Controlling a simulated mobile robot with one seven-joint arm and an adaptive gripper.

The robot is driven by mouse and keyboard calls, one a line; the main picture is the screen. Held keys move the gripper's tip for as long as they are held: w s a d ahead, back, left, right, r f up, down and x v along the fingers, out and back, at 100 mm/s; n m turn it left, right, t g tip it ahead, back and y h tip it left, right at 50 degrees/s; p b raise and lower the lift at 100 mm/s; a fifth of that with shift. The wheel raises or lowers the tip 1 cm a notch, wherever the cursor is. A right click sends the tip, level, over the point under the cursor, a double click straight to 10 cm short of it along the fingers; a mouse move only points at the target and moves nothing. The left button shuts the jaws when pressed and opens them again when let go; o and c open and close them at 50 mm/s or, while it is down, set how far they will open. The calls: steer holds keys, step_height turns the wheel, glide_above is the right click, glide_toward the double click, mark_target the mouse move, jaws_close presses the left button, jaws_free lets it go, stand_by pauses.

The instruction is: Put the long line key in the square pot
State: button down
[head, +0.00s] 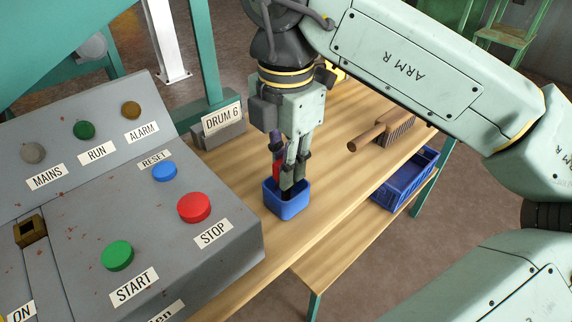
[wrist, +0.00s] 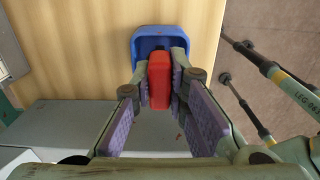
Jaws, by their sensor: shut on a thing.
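The square pot (head: 285,209) is a small blue open pot on the wooden table, beside the grey control panel. My gripper (head: 289,170) points down over it and is shut on a red-handled piece, which I take to be the long line key (head: 277,161). The key's dark lower end shows at the pot's opening; how deep it reaches is hard to tell. In the wrist view the red key (wrist: 160,78) stands between the purple finger pads of my gripper (wrist: 161,90), with the blue pot (wrist: 146,41) just beyond. The fingers hide part of the key.
The grey control panel (head: 75,240) with several coloured buttons stands close on the left. A "DRUM 6" sign (head: 222,118) stands behind the pot. Bare tabletop (head: 335,170) lies between.

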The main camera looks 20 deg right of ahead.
steer(key=shift+f, duration=0.15)
steer(key=c, duration=2)
jaws_free()
steer(key=shift+f, duration=0.1)
steer(key=shift+c, duration=0.2)
steer(key=o, duration=0.5)
steer(key=shift+c, duration=0.2)
steer(key=shift+r, duration=0.25)
step_height(320, 180, up, 12)
steer(key=p, duration=0.8)
